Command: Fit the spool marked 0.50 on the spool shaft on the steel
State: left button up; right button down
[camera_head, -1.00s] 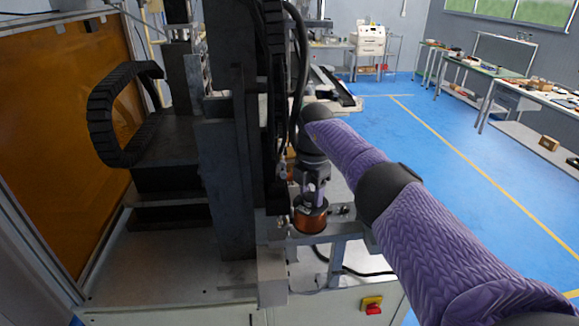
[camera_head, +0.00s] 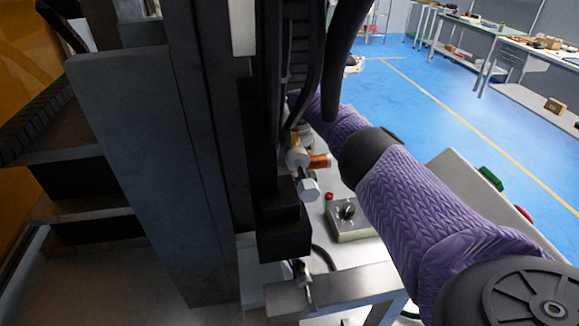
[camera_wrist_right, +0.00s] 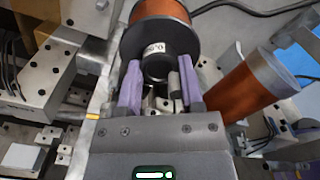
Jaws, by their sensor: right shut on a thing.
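In the right wrist view, a spool (camera_wrist_right: 160,10) of copper-coloured wire with a black flange is at the top, in front of the fingers. Its small white label is upside down and hard to read. My right gripper (camera_wrist_right: 160,85) is shut on this spool's near black end, between its purple fingers. In the head view my right arm reaches behind the dark machine column, and the gripper is hidden there. I cannot clearly make out the spool shaft; its place may be covered by the held spool. My left gripper is in neither view.
A second copper-coloured cylinder (camera_wrist_right: 245,90) stands close to the right finger. Steel blocks (camera_wrist_right: 35,90) lie left of the gripper. In the head view, a dark column (camera_head: 150,170) and a grey control box (camera_head: 350,218) stand near my arm.

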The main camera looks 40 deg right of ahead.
aim_at(294, 178)
jog(key=shift+f+b, duration=0.55)
jog(key=shift+f, duration=0.25)
notch_tip(294, 178, down, 3)
jog(key=b, duration=0.2)
jog(key=shift+b, duration=0.4)
jog(key=shift+f, duration=0.35)
jog(key=shift+r, duration=0.1)
jog(key=shift+f+b, duration=0.4)
jog(key=shift+f, duration=0.05)
